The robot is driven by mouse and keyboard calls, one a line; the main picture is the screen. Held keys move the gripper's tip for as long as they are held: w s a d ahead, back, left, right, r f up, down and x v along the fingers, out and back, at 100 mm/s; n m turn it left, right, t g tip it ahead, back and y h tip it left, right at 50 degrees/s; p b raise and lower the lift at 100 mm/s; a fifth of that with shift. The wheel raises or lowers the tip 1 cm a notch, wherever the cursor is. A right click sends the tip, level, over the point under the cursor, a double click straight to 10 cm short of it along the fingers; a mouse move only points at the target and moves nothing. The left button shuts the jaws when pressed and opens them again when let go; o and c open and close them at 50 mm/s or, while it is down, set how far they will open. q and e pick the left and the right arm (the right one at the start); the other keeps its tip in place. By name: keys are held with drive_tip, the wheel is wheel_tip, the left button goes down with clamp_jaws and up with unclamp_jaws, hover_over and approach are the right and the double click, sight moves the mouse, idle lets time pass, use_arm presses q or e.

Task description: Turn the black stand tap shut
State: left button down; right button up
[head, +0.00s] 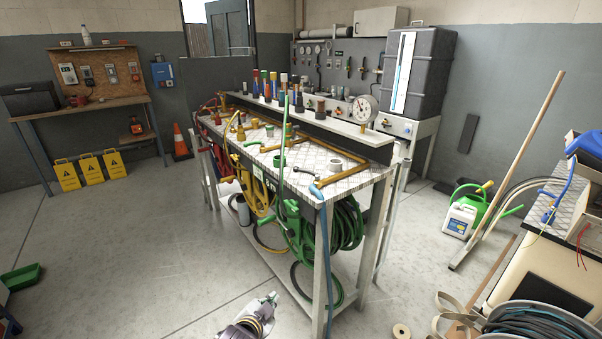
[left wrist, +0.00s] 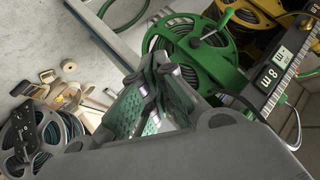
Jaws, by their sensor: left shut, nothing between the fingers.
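A small black lever (head: 303,170) sits on the patterned top of the workbench (head: 345,178), near its front right end, beside the blue-ended pipe. It looks like the black tap, but it is too small to tell how far it is turned. My left gripper (head: 271,299) is low in front of the bench, below the top and apart from the lever. In the left wrist view its fingers (left wrist: 152,88) are together and hold nothing. The black lever cannot be made out in that view. My right gripper is not in view.
A green hose reel (head: 298,225) hangs under the bench and also shows beyond the fingers in the left wrist view (left wrist: 228,70). A blue hose (head: 326,265) hangs down the bench's near end. Bench legs stand close by.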

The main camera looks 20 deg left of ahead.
sight(307, 172)
use_arm(q)
drive_tip(key=w+r+m+t+h+p, duration=0.1)
drive_tip(key=w+r+m+t+p, duration=0.3)
drive_tip(key=r, duration=0.8)
drive_tip(key=w+r+m+t+h+p, duration=0.2)
drive_tip(key=w+r+m+t+p, duration=0.2)
drive_tip(key=r, duration=0.9)
drive_tip(key=w+d+m+p, duration=0.1)
drive_tip(key=w+m, duration=0.2)
drive_tip(key=m, duration=0.1)
drive_tip(key=shift+w+r+m, duration=0.25)
drive_tip(key=shift+m, duration=0.05)
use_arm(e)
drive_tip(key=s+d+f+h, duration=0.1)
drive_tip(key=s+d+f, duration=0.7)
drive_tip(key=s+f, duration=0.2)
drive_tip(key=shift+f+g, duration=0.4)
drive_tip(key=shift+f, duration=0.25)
use_arm(q)
drive_tip(key=shift+w, duration=0.1)
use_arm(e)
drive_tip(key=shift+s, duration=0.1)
